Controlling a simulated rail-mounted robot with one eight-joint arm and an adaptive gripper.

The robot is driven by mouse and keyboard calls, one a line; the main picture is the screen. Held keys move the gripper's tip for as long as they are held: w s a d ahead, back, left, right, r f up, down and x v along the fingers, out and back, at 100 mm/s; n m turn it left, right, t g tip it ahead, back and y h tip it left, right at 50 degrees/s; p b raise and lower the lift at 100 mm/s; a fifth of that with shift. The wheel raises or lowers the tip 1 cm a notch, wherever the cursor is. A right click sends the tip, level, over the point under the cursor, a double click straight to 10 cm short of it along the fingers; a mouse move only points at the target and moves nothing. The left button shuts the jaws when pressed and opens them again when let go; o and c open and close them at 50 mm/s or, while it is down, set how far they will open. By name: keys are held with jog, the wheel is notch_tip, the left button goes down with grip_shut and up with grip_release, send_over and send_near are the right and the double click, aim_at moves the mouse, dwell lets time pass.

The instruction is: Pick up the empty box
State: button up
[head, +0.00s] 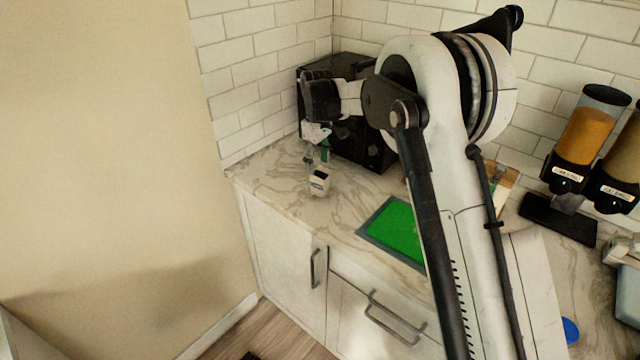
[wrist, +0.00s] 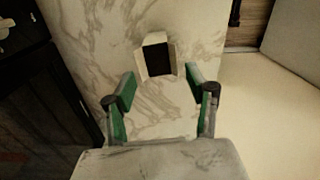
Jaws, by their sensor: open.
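The empty box (head: 320,182) is a small white carton standing on the marble counter near its left edge. In the wrist view the box (wrist: 146,56) shows a white rim around a dark inside. It lies ahead of my gripper (wrist: 159,88), roughly in line with the gap between the green-padded fingers. My gripper is open and nothing is between its fingers. In the head view my gripper (head: 317,156) is just behind and above the box, apart from it. Its fingers are small and partly hard to make out there.
A black appliance (head: 350,140) stands in the corner behind my gripper. A green mat with a grey border (head: 398,228) lies right of the box. Cereal dispensers (head: 585,135) stand at the far right. The counter around the box is clear; its edge and the wall are close on the left.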

aim_at(320, 175)
jog(key=shift+s+d+f+p, duration=0.1)
jog(key=shift+d+f+p, duration=0.1)
jog(key=shift+f, duration=0.85)
jog(key=shift+w+d+f+p, duration=0.1)
jog(key=shift+f+p, duration=0.15)
jog(key=shift+f, duration=0.85)
jog(key=shift+s+d+f+p, duration=0.1)
jog(key=shift+f+p, duration=0.1)
jog(key=shift+f, duration=0.85)
jog(key=shift+c, duration=0.2)
jog(key=c, duration=0.9)
